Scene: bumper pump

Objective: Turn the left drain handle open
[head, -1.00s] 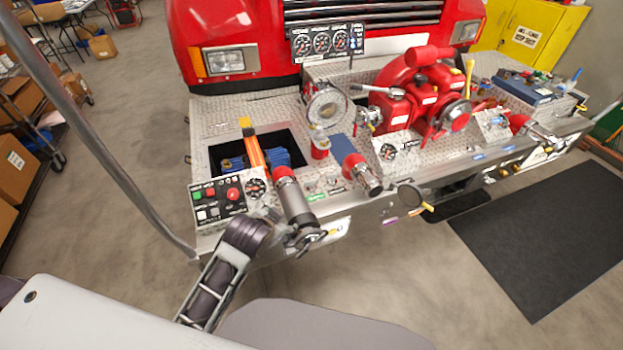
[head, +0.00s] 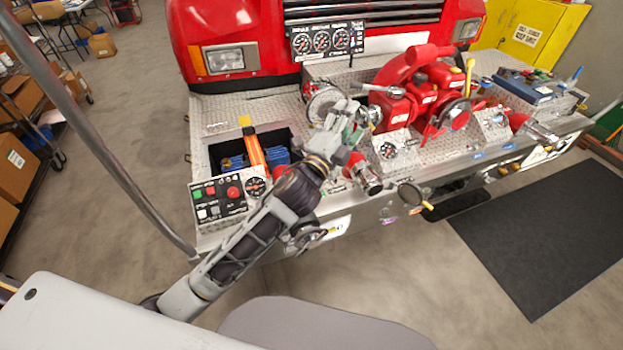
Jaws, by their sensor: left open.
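My left arm reaches up from the lower left across the bumper deck. Its gripper (head: 350,122) is open and empty, over the middle of the deck by the round silver inlet (head: 320,104) and left of the red pump (head: 425,95). I cannot single out the left drain handle with certainty; the gripper and wrist cover part of the small fittings there. A red and silver outlet (head: 362,174) sits just below the gripper. A round dark cap with a yellow-tipped handle (head: 412,196) hangs at the bumper's front edge. My right gripper is out of view.
A control panel with red and green buttons (head: 214,203) lies left of my arm. An orange and yellow nozzle (head: 252,147) leans over the hose well. A gauge panel (head: 328,41) stands behind. A blue box (head: 525,85) is at right.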

